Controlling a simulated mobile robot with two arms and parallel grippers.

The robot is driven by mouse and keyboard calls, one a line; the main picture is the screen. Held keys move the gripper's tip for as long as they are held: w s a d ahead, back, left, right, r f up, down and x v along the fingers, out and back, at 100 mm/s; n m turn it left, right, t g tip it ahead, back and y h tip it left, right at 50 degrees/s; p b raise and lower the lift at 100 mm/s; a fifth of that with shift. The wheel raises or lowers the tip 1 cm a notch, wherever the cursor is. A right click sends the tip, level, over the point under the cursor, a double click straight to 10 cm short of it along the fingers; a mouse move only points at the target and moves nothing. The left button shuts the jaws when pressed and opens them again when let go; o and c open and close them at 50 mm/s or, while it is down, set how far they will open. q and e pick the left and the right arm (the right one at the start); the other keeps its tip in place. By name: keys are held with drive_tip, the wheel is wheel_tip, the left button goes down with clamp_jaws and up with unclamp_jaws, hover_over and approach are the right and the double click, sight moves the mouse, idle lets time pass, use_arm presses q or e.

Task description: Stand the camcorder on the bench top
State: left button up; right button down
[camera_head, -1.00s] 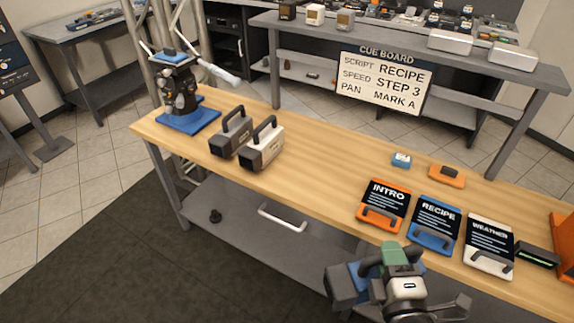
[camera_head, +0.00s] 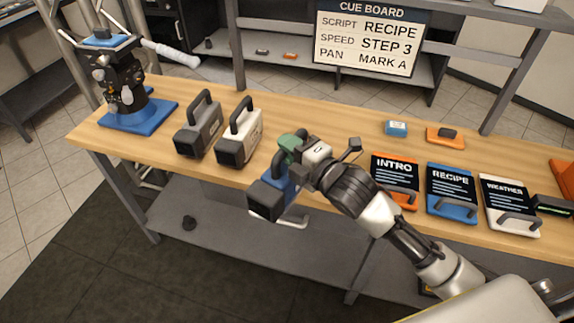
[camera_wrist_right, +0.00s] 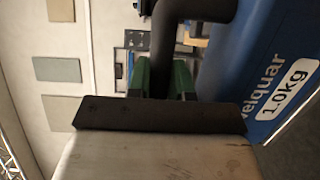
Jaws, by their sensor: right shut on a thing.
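My right gripper (camera_head: 292,146), with green fingers, is shut on the handle of a blue camcorder (camera_head: 284,180) with a dark square front. The camcorder hangs at the bench's front edge, slightly tilted, and looks clear of the wooden bench top (camera_head: 335,125). In the right wrist view the green fingers (camera_wrist_right: 162,80) grip the dark handle bar, and the blue body (camera_wrist_right: 255,65) shows a "1.0kg" label. A dark grey camcorder (camera_head: 196,137) and a whitish camcorder (camera_head: 236,150) stand upright on the bench to the left. My left gripper is out of view.
A blue-based stand (camera_head: 135,117) with a pale arm is at the left end. Cue cards INTRO (camera_head: 394,178), RECIPE (camera_head: 451,190) and WEATHER (camera_head: 508,203) lie on the right. A small blue box (camera_head: 396,128) and an orange piece (camera_head: 440,138) lie behind them. The bench middle is clear.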

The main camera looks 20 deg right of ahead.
drive_tip(key=w+d+r+m+t+h+b, duration=0.1)
drive_tip(key=w+d+r+b, duration=0.2)
drive_tip(key=w+d, duration=0.35)
drive_tip(key=w+d+r+h+b, duration=0.1)
drive_tip(key=w+d+r+b, duration=0.15)
drive_tip(key=w+d, duration=0.4)
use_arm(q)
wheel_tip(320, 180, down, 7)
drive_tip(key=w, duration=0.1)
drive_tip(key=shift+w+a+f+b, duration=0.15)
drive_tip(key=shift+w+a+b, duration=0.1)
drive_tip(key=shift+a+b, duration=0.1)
use_arm(e)
drive_tip(key=w+a+f, duration=0.4)
drive_tip(key=a+f, duration=0.4)
drive_tip(key=f, duration=0.2)
drive_tip(key=shift+a+f, duration=0.15)
drive_tip(key=shift+f, duration=0.2)
drive_tip(key=shift+s, duration=0.1)
drive_tip(key=shift+f, duration=0.15)
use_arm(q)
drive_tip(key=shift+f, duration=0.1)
use_arm(e)
drive_tip(key=c, duration=1)
unclamp_jaws()
drive_tip(key=shift+f, duration=0.15)
